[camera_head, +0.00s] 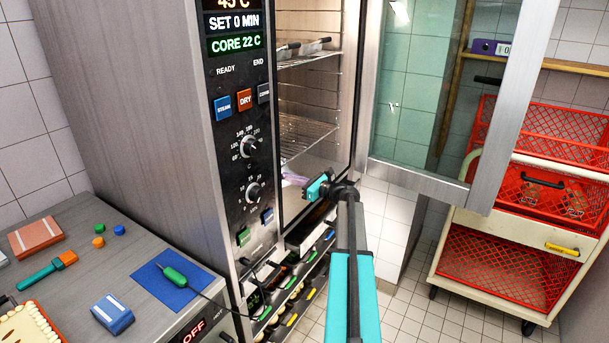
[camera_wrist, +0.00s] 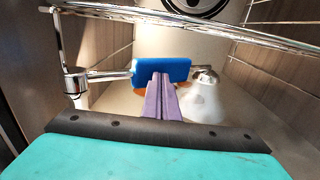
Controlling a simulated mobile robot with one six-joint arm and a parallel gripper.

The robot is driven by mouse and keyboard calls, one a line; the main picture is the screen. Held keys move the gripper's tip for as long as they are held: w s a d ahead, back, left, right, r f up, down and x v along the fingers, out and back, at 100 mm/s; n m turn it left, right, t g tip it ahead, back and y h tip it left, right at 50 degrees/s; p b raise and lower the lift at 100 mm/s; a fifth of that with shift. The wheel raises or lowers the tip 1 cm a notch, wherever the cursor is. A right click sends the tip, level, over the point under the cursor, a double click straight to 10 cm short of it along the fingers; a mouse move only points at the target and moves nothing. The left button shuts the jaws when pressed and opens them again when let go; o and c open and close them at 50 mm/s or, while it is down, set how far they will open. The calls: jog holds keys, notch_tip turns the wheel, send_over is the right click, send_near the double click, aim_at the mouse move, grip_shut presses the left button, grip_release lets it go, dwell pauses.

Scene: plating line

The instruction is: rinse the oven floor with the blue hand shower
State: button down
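The oven (camera_head: 150,110) stands with its glass door (camera_head: 408,110) open to the right. My gripper (camera_head: 292,180) reaches through the opening, low in the chamber. In the wrist view, the purple fingers of my gripper (camera_wrist: 161,88) are close together on the blue grip of the hand shower (camera_wrist: 177,69). Chrome parts extend from both sides of this grip. Below the right chrome end is a whitish cone (camera_wrist: 203,102), which looks like spray. The pale oven floor (camera_wrist: 122,100) lies beyond. An orange-brown patch shows partly behind the fingers. In the head view I cannot make out the shower.
Wire racks (camera_head: 306,135) hang above my gripper; a rack bar (camera_wrist: 200,20) crosses the top of the wrist view. The oven walls are close on both sides. A trolley with red crates (camera_head: 490,262) stands right. A counter (camera_head: 120,255) with small items is left.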

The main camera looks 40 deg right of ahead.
jog(key=shift+x, duration=2.4)
jog(key=shift+s, duration=0.15)
dwell(0.8)
jog(key=p+v, duration=0.1)
jog(key=v, duration=2.3)
jog(key=shift+p, duration=0.35)
dwell(2.1)
